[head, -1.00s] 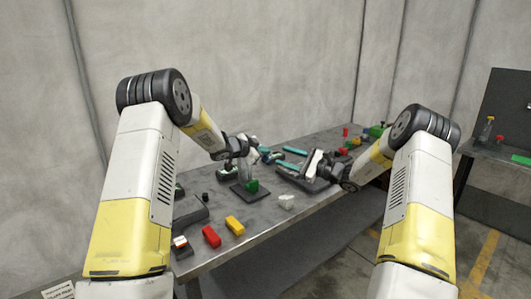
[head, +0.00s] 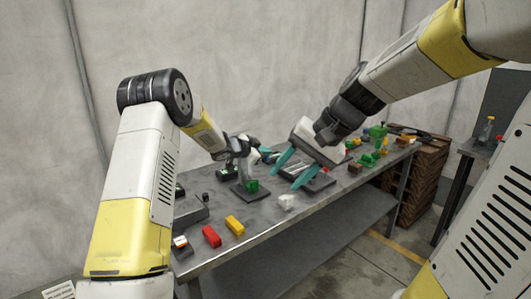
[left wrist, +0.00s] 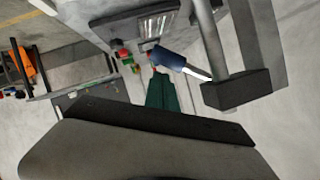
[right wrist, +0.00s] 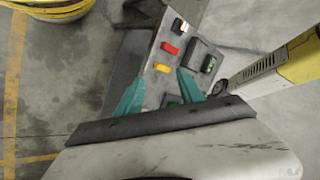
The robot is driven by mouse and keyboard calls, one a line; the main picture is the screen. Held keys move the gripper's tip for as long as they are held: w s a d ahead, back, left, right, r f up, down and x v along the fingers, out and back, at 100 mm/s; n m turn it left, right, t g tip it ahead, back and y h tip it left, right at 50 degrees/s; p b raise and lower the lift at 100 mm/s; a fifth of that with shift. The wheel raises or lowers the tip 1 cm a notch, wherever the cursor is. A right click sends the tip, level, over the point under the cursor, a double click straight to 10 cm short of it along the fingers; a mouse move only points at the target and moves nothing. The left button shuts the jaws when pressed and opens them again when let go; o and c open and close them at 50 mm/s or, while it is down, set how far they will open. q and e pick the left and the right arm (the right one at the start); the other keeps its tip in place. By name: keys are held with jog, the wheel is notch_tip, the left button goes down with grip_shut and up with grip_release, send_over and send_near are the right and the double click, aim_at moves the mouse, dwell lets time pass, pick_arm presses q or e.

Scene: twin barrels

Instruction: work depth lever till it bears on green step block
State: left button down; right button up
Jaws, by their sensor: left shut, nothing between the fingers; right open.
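The green step block (head: 251,185) sits on a dark base plate (head: 238,192) beside an upright stand on the table. In the left wrist view a dark blue handle (left wrist: 168,58) on a silver rod, probably the depth lever, reaches toward a grey post with a dark block (left wrist: 236,90). My left gripper (left wrist: 160,78) is shut and empty, its teal fingertips close beside the handle; I cannot tell if they touch. In the head view it is above and behind the green block. My right gripper (head: 288,172) is open and empty, above the table right of the green block.
A red block (head: 211,236) and a yellow block (head: 234,225) lie near the front edge, with a whitish lump (head: 287,201) right of them. Several coloured blocks crowd the table's far right end.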

pick_arm(q)
jog(key=shift+w+a+f, duration=0.1)
jog(key=shift+w+f, duration=0.1)
jog(key=shift+f, duration=0.45)
pick_arm(e)
jog(key=s+d+n+t+h, duration=0.3)
jog(key=s+d, duration=0.4)
jog(key=s, duration=0.4)
jog(key=shift+n+h, duration=0.3)
jog(key=shift+h, duration=0.2)
pick_arm(q)
jog(key=shift+a, duration=0.1)
pick_arm(e)
jog(key=shift+w, duration=0.1)
pick_arm(q)
jog(key=v, duration=0.7)
jog(key=shift+s+a, duration=0.15)
jog(key=shift+s, duration=0.15)
jog(key=shift+r, duration=0.15)
